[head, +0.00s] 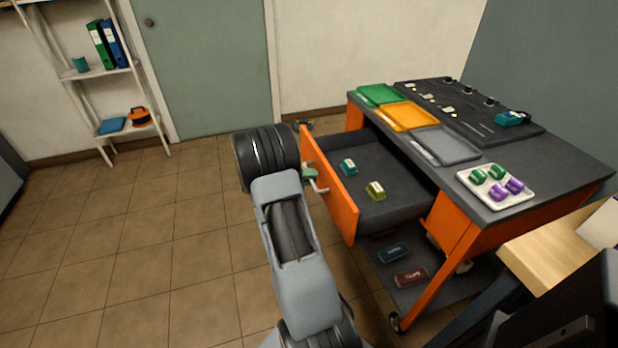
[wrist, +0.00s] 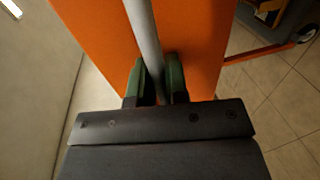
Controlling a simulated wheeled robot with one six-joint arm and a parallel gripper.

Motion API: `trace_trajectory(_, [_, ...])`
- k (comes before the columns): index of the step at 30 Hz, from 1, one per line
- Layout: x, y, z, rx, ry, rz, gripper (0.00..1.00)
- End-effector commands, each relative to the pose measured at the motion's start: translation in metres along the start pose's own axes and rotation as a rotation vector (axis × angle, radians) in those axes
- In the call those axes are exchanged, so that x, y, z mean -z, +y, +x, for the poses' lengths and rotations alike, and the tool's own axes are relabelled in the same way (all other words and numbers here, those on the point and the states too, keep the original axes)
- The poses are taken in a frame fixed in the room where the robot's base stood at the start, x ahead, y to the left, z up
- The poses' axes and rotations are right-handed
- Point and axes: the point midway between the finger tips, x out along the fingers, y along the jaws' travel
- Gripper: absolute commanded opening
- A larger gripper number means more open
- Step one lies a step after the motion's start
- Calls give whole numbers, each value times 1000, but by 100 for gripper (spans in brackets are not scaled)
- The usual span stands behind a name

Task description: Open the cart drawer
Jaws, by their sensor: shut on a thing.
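The cart drawer (head: 402,197) is pulled well out of the cart (head: 561,174). Its orange front (head: 333,193) stands clear of the cart's left side. A teal battery (head: 348,167) and an olive battery (head: 375,191) lie in the drawer. My gripper (head: 310,177) is at the drawer front, partly hidden by my arm. In the wrist view, its green fingertips (wrist: 159,80) are shut on the grey bar handle (wrist: 143,35), one on each side of it, in front of the orange panel.
On the cart top are green (head: 379,95), orange (head: 408,116) and grey (head: 445,146) trays, and a white tray (head: 511,201) of green and purple batteries. A lower shelf (head: 412,292) holds two dark boxes. Tiled floor (head: 160,240) at left is clear.

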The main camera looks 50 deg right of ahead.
Motion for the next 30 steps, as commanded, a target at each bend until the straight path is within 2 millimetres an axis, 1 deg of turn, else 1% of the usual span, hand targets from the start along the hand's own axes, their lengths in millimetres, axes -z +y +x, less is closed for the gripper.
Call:
trace_trajectory(15, [-2, -1, -2, 1, -14, 2, 0])
trace_trajectory(16, [-2, -1, -2, 1, -14, 2, 16])
trace_trajectory(23, [-2, -1, -2, 1, -13, 2, 38])
trace_trajectory(24, [-2, 0, -2, 0, -12, 2, 39])
trace_trajectory(30, [-1, 0, -2, 0, -12, 2, 39])
